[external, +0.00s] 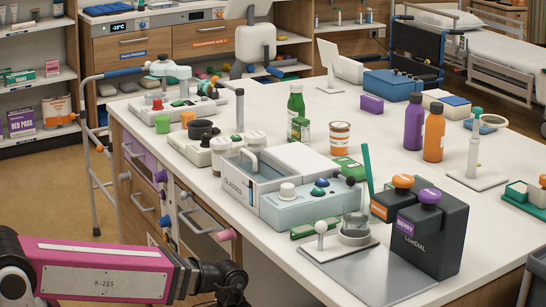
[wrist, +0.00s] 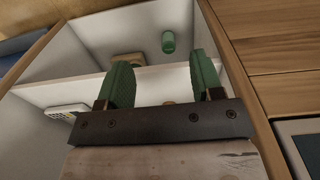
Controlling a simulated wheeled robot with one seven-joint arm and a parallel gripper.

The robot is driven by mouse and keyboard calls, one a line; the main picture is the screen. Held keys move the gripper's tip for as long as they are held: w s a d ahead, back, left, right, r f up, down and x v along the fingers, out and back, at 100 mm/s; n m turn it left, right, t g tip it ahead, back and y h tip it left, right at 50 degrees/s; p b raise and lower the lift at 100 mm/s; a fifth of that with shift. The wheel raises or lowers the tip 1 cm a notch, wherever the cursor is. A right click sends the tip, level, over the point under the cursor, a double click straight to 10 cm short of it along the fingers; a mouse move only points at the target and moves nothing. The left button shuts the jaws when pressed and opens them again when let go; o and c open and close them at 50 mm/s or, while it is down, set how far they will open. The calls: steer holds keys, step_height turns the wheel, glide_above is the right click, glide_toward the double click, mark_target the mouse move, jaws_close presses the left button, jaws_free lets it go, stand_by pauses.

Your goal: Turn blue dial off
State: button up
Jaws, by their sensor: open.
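A dark blue dial (external: 317,193) sits on the top face of a pale blue-grey device (external: 292,207) on the white counter, beside a white knob and a green knob. A second blue knob (external: 165,221) sticks out from the counter's drawer side. I cannot tell which is the task's dial, or how either is set. My gripper (wrist: 160,62) is open, with two green fingers apart and nothing between them. It faces a white shelf compartment in the wrist view, where no blue dial shows. In the external view my pink arm is low at the left, and the fingers are not clear.
A green cylinder (wrist: 168,42) stands on the shelf beyond my fingers, with wooden panels (wrist: 262,45) at the right. On the counter, a dark dispenser (external: 436,240) and a metal plate (external: 368,276) stand near the device. A walker (external: 90,150) stands left of the counter.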

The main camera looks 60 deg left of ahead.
steer(key=w+a+t+h, duration=0.2)
steer(key=a+h, duration=0.2)
steer(key=a, duration=1)
steer(key=n+t+y, duration=0.2)
steer(key=t+y, duration=0.1)
steer(key=t, duration=0.9)
glide_toward(159, 221)
steer(key=x, duration=1)
steer(key=shift+d, duration=0.1)
steer(key=c, duration=0.9)
